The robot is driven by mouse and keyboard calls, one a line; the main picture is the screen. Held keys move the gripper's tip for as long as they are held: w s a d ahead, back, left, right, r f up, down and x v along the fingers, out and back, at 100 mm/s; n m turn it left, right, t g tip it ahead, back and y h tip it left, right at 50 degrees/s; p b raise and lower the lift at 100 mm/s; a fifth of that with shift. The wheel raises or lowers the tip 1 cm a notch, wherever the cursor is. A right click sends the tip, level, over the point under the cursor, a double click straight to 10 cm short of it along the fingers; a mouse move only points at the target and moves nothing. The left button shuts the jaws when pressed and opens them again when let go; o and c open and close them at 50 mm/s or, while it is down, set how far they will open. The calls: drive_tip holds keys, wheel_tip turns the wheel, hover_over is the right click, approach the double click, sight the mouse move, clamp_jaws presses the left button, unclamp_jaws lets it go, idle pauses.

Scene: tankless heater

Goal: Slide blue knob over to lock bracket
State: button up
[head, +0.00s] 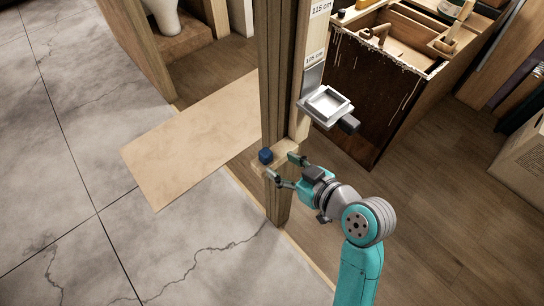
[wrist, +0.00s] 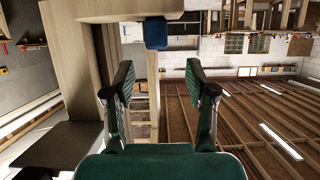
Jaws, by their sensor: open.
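The blue knob (head: 265,155) is a small dark blue block at the left end of a short wooden bracket (head: 290,146) on the upright wooden post (head: 275,75). In the wrist view the blue knob (wrist: 155,33) is at the top middle, below the end of a pale wooden bar (wrist: 110,9). My gripper (head: 283,168) is at the post, close to the bracket, with its fingers spread. In the wrist view my gripper (wrist: 159,78) is open and empty. The knob is beyond the fingertips, apart from them and roughly in line with the gap.
A grey metal tray (head: 327,104) with a dark part juts from the post above my gripper. An open wooden cabinet (head: 375,90) with tools stands behind to the right. A tan board (head: 190,140) lies at left. The tiled floor in front is clear.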

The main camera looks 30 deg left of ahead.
drive_tip(key=shift+v, duration=1.85)
drive_tip(key=s+d+f+m+t+h, duration=0.45)
drive_tip(key=d+f+m, duration=0.2)
drive_tip(key=d, duration=0.35)
drive_tip(key=s+d+f+m+t+h, duration=0.3)
drive_tip(key=s+d+f+m, duration=0.2)
drive_tip(key=d+f, duration=0.4)
drive_tip(key=s+d+r+m+t+h, duration=0.1)
drive_tip(key=s+d+r+h, duration=0.1)
drive_tip(key=s+d, duration=0.3)
drive_tip(key=s+d+r+m+t+h, duration=0.1)
drive_tip(key=s+d+r+h, duration=0.2)
drive_tip(key=s, duration=1)
wheel_tip(320, 180, up, 2)
drive_tip(key=d, duration=0.3)
drive_tip(key=shift+s+r+t, duration=0.2)
drive_tip(key=shift+r+t, duration=0.05)
drive_tip(key=shift+t, duration=0.1)
drive_tip(key=shift+m, duration=0.25)
